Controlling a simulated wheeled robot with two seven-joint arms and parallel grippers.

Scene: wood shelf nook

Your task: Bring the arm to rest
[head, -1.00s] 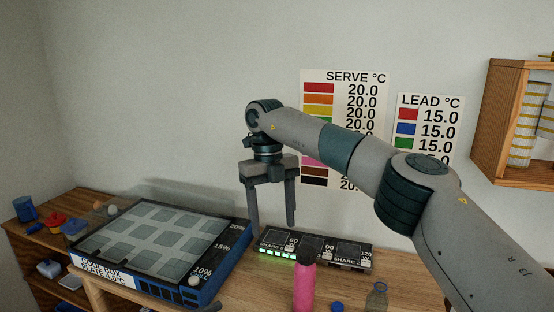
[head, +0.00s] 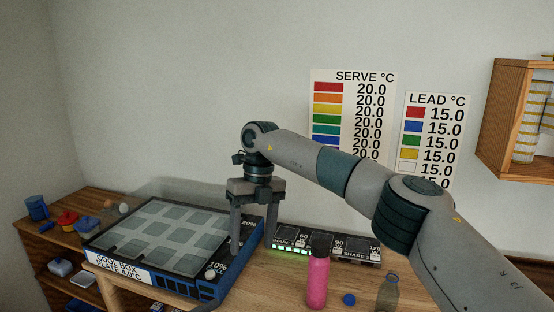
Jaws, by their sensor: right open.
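My right gripper (head: 253,252) hangs fingers-down over the table, at the right edge of the cool box plate (head: 165,228) and left of the black panel with lit green cells (head: 328,243). Its two fingers are apart with nothing seen between them. The left finger hides part of the plate's right edge. Whether the fingertips touch anything, I cannot tell. My right arm reaches in from the lower right. My left gripper is not in view.
A pink bottle (head: 318,280), a blue cap (head: 349,299) and a clear bottle (head: 387,292) stand at the front. A wooden wall shelf (head: 508,120) is at right. Small items, including a blue cup (head: 37,208), are at left.

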